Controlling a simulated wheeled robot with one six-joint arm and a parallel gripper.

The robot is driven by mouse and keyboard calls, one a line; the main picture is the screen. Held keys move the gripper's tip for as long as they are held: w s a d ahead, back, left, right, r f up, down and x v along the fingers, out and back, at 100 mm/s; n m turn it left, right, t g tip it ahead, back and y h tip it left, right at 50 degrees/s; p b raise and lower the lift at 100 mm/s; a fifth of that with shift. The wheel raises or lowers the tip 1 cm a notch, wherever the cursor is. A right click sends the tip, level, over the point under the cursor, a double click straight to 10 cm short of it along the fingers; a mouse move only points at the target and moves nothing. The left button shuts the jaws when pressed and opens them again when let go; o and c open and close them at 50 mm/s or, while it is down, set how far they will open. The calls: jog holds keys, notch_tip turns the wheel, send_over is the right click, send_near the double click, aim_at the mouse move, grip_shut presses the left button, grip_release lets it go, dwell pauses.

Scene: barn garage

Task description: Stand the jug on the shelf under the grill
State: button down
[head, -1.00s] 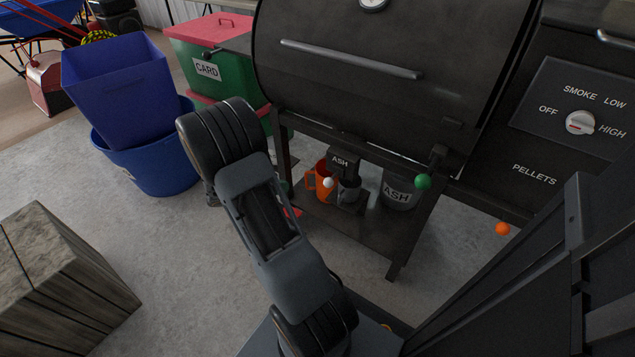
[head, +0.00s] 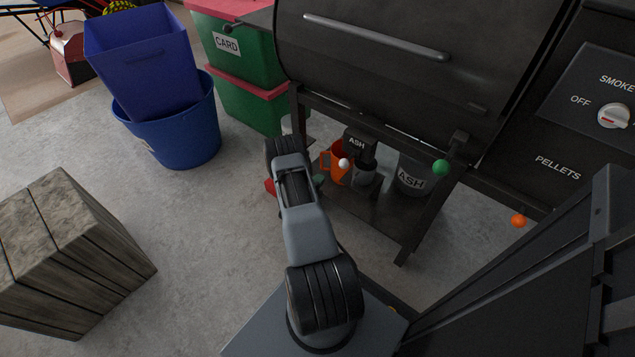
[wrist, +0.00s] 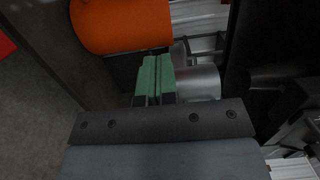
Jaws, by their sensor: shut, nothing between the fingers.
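The orange jug (head: 340,168) stands upright at the left part of the shelf (head: 385,222) under the black grill (head: 400,85). Its handle points left. In the wrist view the orange jug (wrist: 120,25) fills the upper left, cut off by the top edge. My gripper (wrist: 154,72) has green fingertips that are closed together with nothing between them. They appear just below the jug in that view, apart from its handle as far as I can tell. In the head view my arm reaches to the shelf's left end and mostly hides the gripper.
Grill legs (head: 421,215) frame the shelf. A red thing (head: 270,187) lies partly behind my arm. A wooden crate (head: 62,245) stands left; floor between is clear.

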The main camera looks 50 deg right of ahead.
aim_at(335, 160)
jog(key=d+b, duration=0.1)
jog(key=d, duration=0.2)
jog(key=d+b, duration=0.1)
jog(key=d, duration=0.1)
jog(key=w+d+b, duration=0.1)
jog(key=d, duration=0.2)
jog(key=shift+d+f, duration=0.1)
jog(key=shift+d, duration=0.25)
jog(key=shift+w+d, duration=0.1)
jog(key=shift+d, duration=0.75)
